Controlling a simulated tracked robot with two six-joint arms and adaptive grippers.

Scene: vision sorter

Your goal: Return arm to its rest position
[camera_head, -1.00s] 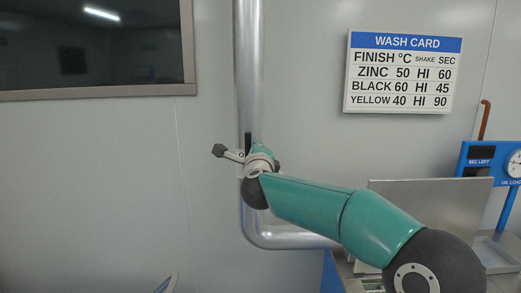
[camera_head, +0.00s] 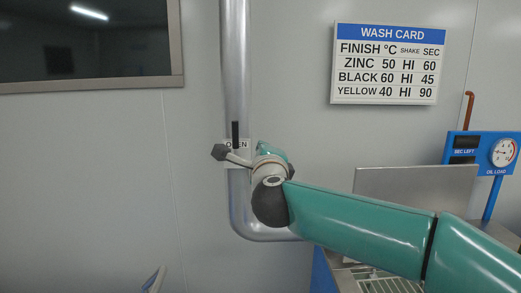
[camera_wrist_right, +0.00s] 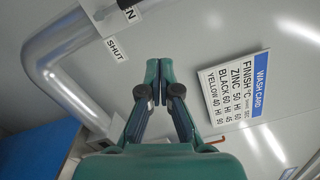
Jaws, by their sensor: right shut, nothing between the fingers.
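My right arm (camera_head: 360,228) is teal and reaches in from the right in the head view, its wrist (camera_head: 270,190) in front of the vertical steel pipe. The fingers cannot be made out there. In the wrist view my right gripper (camera_wrist_right: 159,68) is shut and empty, its two fingertips together. It points towards the grey wall, apart from the pipe and the wash card as pictured. My left gripper is in neither view.
The steel pipe (camera_head: 235,60) bends right low down. A dark upright bar (camera_head: 236,132) stands by a partly covered OPEN label; a SHUT label (camera_wrist_right: 117,49) shows in the wrist view. A wash card (camera_head: 390,65) hangs on the wall. A blue gauge panel (camera_head: 478,152) and metal lid (camera_head: 415,190) are right.

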